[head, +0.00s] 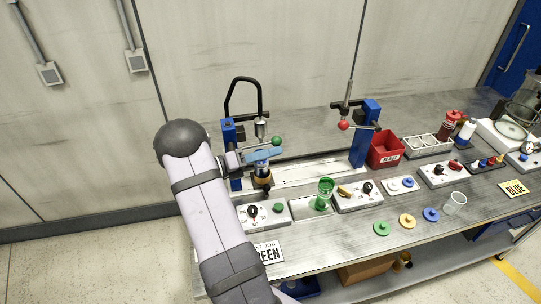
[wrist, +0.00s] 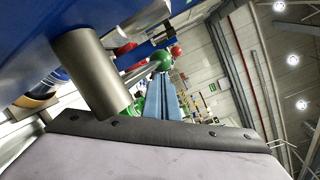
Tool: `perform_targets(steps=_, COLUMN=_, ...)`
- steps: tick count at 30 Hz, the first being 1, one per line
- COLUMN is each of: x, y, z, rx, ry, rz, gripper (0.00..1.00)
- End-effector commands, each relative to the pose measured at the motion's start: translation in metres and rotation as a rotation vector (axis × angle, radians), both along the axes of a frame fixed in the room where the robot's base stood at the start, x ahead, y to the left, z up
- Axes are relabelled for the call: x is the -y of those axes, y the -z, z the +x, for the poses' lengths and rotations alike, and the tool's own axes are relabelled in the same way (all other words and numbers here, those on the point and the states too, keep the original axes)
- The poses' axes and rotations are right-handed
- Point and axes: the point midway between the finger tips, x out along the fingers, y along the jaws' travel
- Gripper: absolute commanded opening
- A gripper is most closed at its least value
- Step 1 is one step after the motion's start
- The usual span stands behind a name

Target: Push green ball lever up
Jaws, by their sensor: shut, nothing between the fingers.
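The green ball (head: 277,141) sits on the end of a lever at the left pump station, beside its blue post (head: 230,135). In the wrist view the green ball (wrist: 163,61) shows at the far end of my fingers, with its metal rod running to the left. My gripper (head: 270,154) is shut and empty, with its blue fingers just below the ball in the head view. The fingers also show in the wrist view (wrist: 166,80). I cannot tell whether they touch the ball. My gripper hides part of the station.
A metal cylinder (wrist: 92,72) and a blue surface are close on the left in the wrist view. A second station with a red ball (head: 344,125) stands to the right. A green cup (head: 325,190) and switch boxes (head: 357,197) are on the bench in front.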

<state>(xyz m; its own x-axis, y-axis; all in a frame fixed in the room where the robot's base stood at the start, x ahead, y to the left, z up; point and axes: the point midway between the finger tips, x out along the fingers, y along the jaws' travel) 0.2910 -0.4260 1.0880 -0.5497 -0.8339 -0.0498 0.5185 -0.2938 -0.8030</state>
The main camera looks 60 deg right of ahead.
Motion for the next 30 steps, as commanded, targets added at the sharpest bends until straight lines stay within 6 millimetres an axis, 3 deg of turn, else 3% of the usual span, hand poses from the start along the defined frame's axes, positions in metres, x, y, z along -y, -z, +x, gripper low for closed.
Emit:
perform_targets(steps=8, x=-0.008, y=0.002, z=0.006, rx=0.002, ry=-0.001, rz=0.001, gripper=0.0)
perform_targets(steps=21, x=-0.054, y=-0.001, z=0.036, rx=0.002, ry=-0.003, rz=-0.001, gripper=0.0)
perform_targets(steps=30, x=-0.061, y=-0.004, z=0.04, rx=0.0, ry=0.0, rz=0.0, gripper=0.0)
